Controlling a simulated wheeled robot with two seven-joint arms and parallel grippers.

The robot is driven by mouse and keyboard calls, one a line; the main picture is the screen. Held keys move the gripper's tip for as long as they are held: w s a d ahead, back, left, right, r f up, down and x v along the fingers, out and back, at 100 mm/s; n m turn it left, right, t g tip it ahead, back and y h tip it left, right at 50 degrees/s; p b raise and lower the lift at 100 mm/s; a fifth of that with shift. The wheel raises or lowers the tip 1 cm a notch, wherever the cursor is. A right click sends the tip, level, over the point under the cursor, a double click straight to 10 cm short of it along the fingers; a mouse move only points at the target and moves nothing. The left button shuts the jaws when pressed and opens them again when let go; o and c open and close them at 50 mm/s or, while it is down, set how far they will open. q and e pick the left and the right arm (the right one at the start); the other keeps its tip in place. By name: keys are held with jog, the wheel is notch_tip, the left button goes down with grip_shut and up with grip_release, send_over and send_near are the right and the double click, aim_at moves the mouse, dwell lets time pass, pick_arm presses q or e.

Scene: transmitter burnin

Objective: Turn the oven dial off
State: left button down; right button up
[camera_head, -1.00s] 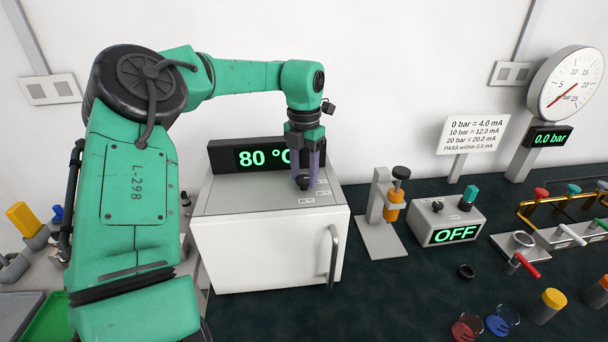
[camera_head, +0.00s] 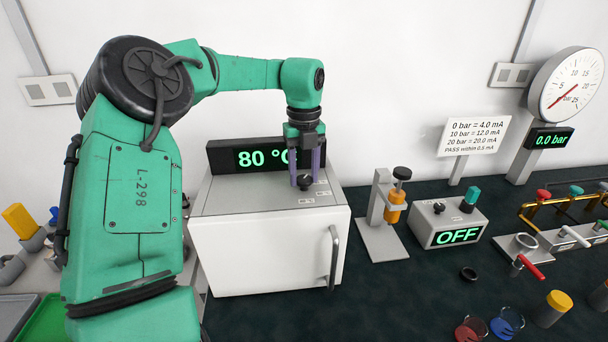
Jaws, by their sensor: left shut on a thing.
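The oven (camera_head: 262,245) is a white box with a grey top and a closed front door with a handle at its right. Its black dial (camera_head: 304,184) stands on the top, toward the back right. My left gripper (camera_head: 305,181) points straight down with its purple fingers on either side of the dial, shut on it. The oven's display (camera_head: 232,158) stands behind and reads 80 °C in green; the gripper hides its right end. Small labels lie around the dial, too small to read. My right gripper is not in view.
To the right stand a stand with an orange part (camera_head: 394,210), a box reading OFF (camera_head: 457,235), a pressure gauge (camera_head: 566,85) reading 0.0 bar and a brass manifold (camera_head: 565,206). The dark bench mat (camera_head: 400,300) is clear in front of the stand.

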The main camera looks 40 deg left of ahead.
aim_at(304, 178)
pick_arm(q)
jog(key=n, duration=0.6)
jog(key=shift+w+r+n+b, duration=0.1)
jog(key=shift+r+n+b, duration=0.05)
jog(key=shift+n+b, duration=0.25)
dwell(0.3)
jog(key=shift+c, duration=1.7)
grip_release()
notch_tip(304, 178, up, 14)
jog(key=p, duration=0.2)
jog(key=shift+r, duration=0.2)
